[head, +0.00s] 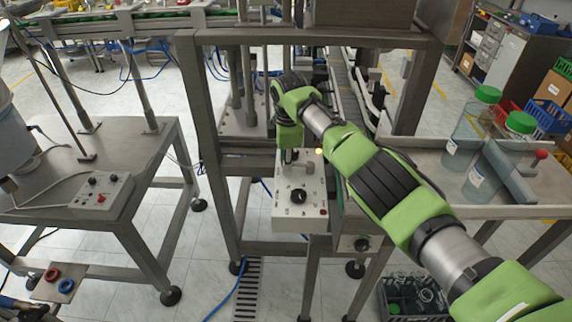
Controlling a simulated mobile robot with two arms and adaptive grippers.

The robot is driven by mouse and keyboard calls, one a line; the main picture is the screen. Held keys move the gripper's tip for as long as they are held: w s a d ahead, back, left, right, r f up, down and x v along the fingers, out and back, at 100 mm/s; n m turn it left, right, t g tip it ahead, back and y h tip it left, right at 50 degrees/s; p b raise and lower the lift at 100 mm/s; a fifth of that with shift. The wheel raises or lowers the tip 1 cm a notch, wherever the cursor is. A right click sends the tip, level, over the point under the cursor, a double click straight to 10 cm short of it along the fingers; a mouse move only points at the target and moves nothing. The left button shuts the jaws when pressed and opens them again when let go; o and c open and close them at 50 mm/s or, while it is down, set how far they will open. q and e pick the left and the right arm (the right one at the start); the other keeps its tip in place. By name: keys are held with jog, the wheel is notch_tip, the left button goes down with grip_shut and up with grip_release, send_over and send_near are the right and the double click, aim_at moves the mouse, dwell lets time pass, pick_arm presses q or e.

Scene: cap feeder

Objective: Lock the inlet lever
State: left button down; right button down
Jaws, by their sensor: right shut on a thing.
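My right arm reaches in from the lower right, and its gripper (289,157) points down at the back of a pale control box (299,207) in the middle. The fingers are shut on a small part there, mostly hidden by the gripper, so I cannot tell what it is. The box has a black rotary knob (298,196) on its front and a small lit yellow lamp (319,151) beside the gripper. A lever with a red ball (541,154) stands at the right, by the bottle table; I cannot tell whether it is the inlet lever. My left gripper is not in view.
Large clear bottles with green caps (521,122) stand on the metal table at the right. A metal frame (203,110) surrounds the middle station. A side table (120,160) with a switch box (101,190) is at the left. A crate of bottles (415,298) sits on the floor.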

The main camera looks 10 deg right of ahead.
jog(key=shift+w+r, duration=0.1)
jog(key=shift+w, duration=0.05)
jog(key=c, duration=1.8)
grip_release()
jog(key=r, duration=0.4)
jog(key=s+r, duration=0.1)
jog(key=r, duration=0.2)
jog(key=s+r, duration=0.1)
jog(key=r, duration=0.3)
jog(key=shift+s+d+r, duration=0.15)
jog(key=shift+s+r, duration=0.05)
jog(key=shift+r, duration=0.1)
